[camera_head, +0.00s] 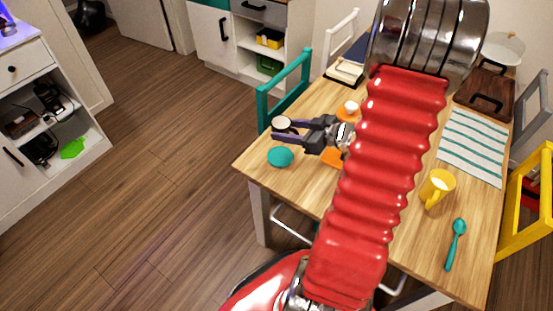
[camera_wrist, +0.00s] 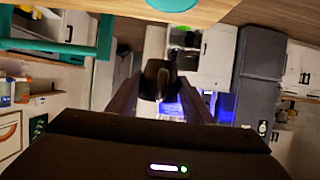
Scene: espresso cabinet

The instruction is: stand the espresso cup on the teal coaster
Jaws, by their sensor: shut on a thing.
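The espresso cup (camera_head: 282,122) is dark, with a pale round top showing in the head view. My gripper (camera_head: 287,131) is shut on it and holds it near the table's left corner. In the wrist view the dark cup (camera_wrist: 156,74) sits between the two fingers of my gripper (camera_wrist: 158,92). The teal coaster (camera_head: 280,156) is a flat round disc on the wooden table (camera_head: 309,190), just below the cup in the head picture. Part of it shows at the top edge of the wrist view (camera_wrist: 172,4). The cup appears apart from the coaster; its exact height is unclear.
An orange item (camera_head: 333,157) lies beside my gripper, partly hidden by my arm. An orange-and-white item (camera_head: 348,109) stands behind. A yellow mug (camera_head: 436,190), teal spoon (camera_head: 456,246) and striped cloth (camera_head: 472,146) are further right. A teal chair (camera_head: 285,92) stands at the table's back left.

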